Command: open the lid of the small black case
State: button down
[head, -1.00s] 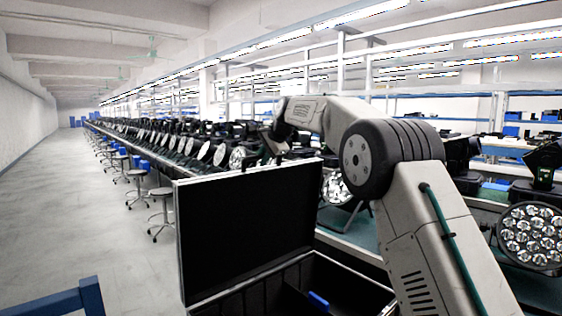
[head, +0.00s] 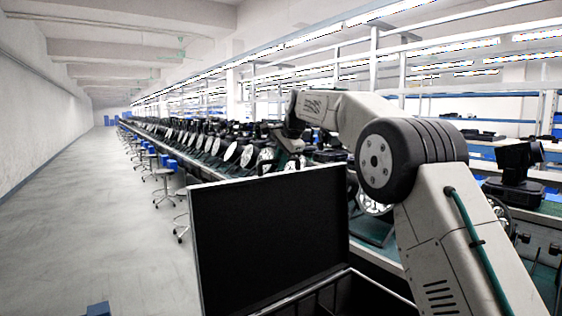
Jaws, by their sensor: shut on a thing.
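The black case has thin silver edges. Its lid (head: 270,240) stands up, roughly upright, with its dark inside facing me in the head view. The case body (head: 372,297) shows only in part at the bottom edge, and its inside is mostly cut off. My gripper (head: 292,157) is at the top edge of the lid, near its middle, and is shut on it. The fingertips are small and dark against the background, so the exact grip is hard to see.
A long workbench with rows of stage lights (head: 220,148) runs away behind the case. A black moving-head light (head: 514,178) stands at the right. Stools (head: 163,185) line the bench. A blue item (head: 98,309) is at the lower left. The floor (head: 90,220) at left is clear.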

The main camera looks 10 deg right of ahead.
jog(key=shift+s+a+f, duration=0.1)
jog(key=shift+a+f, duration=0.05)
jog(key=shift+f, duration=0.1)
jog(key=c, duration=1.4)
grip_release()
jog(key=shift+d+r, duration=0.15)
jog(key=shift+d, duration=0.05)
jog(key=shift+s+d+r, duration=0.15)
jog(key=shift+r, duration=0.15)
jog(key=v, duration=0.7)
jog(key=shift+a, duration=0.25)
jog(key=shift+s+d, duration=0.1)
